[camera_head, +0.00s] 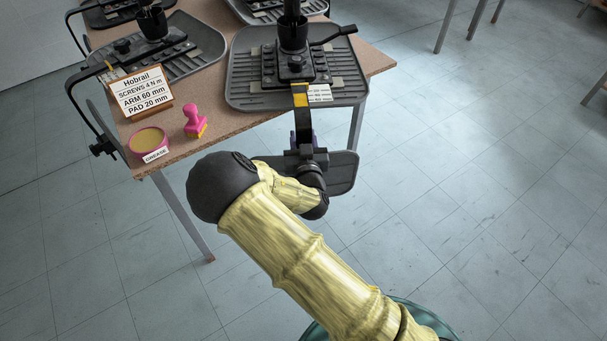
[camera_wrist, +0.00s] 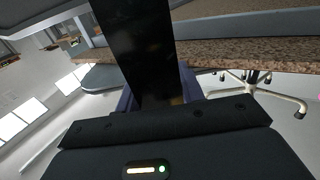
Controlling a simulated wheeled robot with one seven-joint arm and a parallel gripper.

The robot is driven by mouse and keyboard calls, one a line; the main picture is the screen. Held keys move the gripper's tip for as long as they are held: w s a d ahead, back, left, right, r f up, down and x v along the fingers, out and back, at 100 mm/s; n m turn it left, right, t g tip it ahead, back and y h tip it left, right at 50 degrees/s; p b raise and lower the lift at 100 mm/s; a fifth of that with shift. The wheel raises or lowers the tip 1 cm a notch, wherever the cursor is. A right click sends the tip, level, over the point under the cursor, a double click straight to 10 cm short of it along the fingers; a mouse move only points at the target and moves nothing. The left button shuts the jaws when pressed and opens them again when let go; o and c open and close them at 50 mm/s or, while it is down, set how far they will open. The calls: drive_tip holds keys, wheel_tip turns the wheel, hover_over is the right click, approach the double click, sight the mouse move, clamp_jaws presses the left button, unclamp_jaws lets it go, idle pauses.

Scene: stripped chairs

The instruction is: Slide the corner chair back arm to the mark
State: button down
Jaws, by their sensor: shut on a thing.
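The corner chair (camera_head: 240,88) is an upturned dark grey seat at the table corner, with a black mechanism and column on it. Its back arm (camera_head: 301,116) is a flat black bar running from the mechanism over the table's front edge. A yellow band (camera_head: 300,98) shows on the bar, beside a small white printed label (camera_head: 320,93). My gripper (camera_head: 303,139) is shut on the bar beyond the edge. In the wrist view the dark bar (camera_wrist: 135,45) stands between the purple fingers (camera_wrist: 188,84). The grip itself is partly hidden by my wrist.
A sign (camera_head: 142,92) reads "ARM 60 mm, PAD 20 mm". A grease tin (camera_head: 150,140) and pink stamp (camera_head: 194,121) sit on the table (camera_head: 230,124). A second chair (camera_head: 203,42) stands left. A dark pad (camera_head: 342,175) hangs beyond my gripper.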

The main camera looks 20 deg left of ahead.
drive_tip(key=shift+v, duration=2.45)
drive_tip(key=c, duration=0.6)
unclamp_jaws()
drive_tip(key=shift+b+v, duration=0.5)
drive_tip(key=shift+v, duration=2.55)
drive_tip(key=shift+a, duration=0.1)
drive_tip(key=shift+a+f, duration=0.1)
